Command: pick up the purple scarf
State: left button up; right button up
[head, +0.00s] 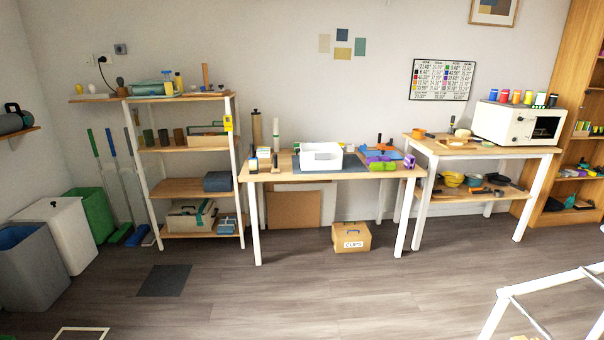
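A small purple item (373,154) lies on the right part of the middle table (270,177), beside green and blue items. It is too small to tell whether it is a scarf. No other purple cloth is clearly visible. Neither of my grippers is in view.
A white bin (320,156) sits on the middle table. A shelf unit (190,187) stands to its left and a workbench (490,150) to its right. A box (350,240) is on the floor below. A white frame (500,312) stands front right. The central floor is clear.

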aim_at(378, 159)
jog(key=i+z, duration=0.15)
jog(key=i, duration=0.45)
jog(key=i+z, duration=0.2)
jog(key=i, duration=0.35)
jog(key=i+j+z, duration=0.15)
jog(key=i, duration=0.45)
jog(key=i+j+z, duration=0.2)
jog(key=i, duration=0.35)
jog(key=j, duration=0.1)
